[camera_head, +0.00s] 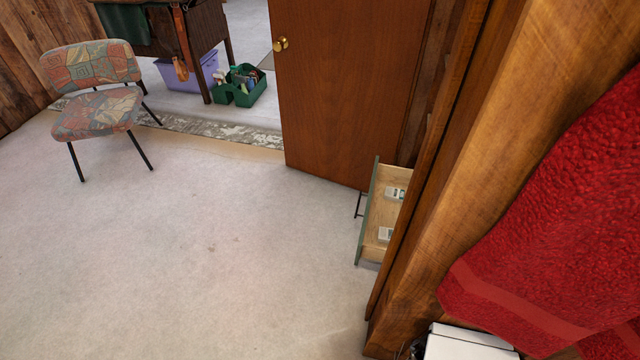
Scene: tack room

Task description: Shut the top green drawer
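A drawer with a green front (369,208) and a pale wooden inside (381,213) stands pulled out at the right of the middle. It sticks out from behind a wooden post or wall edge, which hides the cabinet and the rest of the drawer. A dark bar handle (358,206) shows on its front. Two small white items lie inside it. Whether this is the top drawer cannot be told from here. My gripper is not in view.
A brown door (345,85) with a brass knob stands behind the drawer. A wooden post (470,150) and a red towel (560,210) fill the right side. A patterned chair (98,110) stands at left; a green caddy (240,90) lies beyond. Pale floor is clear at centre and front left.

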